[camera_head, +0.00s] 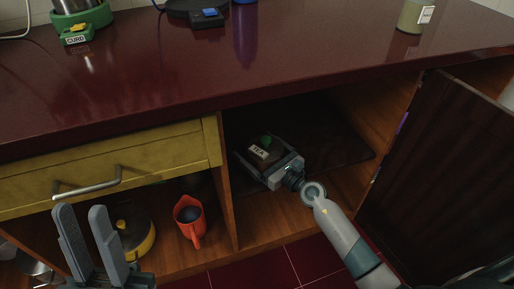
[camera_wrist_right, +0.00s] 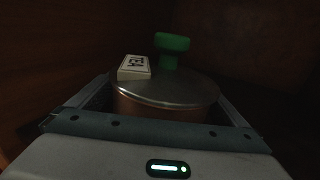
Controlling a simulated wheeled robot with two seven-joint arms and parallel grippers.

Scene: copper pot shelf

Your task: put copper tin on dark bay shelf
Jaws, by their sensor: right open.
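The copper tin (camera_head: 267,152) stands in the dark bay (camera_head: 330,137) of the cabinet, with a green knob and a white label reading TEA. In the right wrist view the tin (camera_wrist_right: 165,92) is upright, with a silvery lid and a copper side. My right gripper (camera_head: 259,151) reaches into the bay, its open fingers on either side of the tin; whether they touch it I cannot tell. The tin's base is hidden. My left gripper (camera_head: 82,209) is open and empty, in front of the lower left shelf.
An open dark door (camera_head: 435,180) stands right of the bay. An orange jug (camera_head: 188,218) and a yellow-based kettle (camera_head: 135,240) are in the left bay below a yellow drawer (camera_head: 110,172). The red counter (camera_head: 230,65) overhangs the bay.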

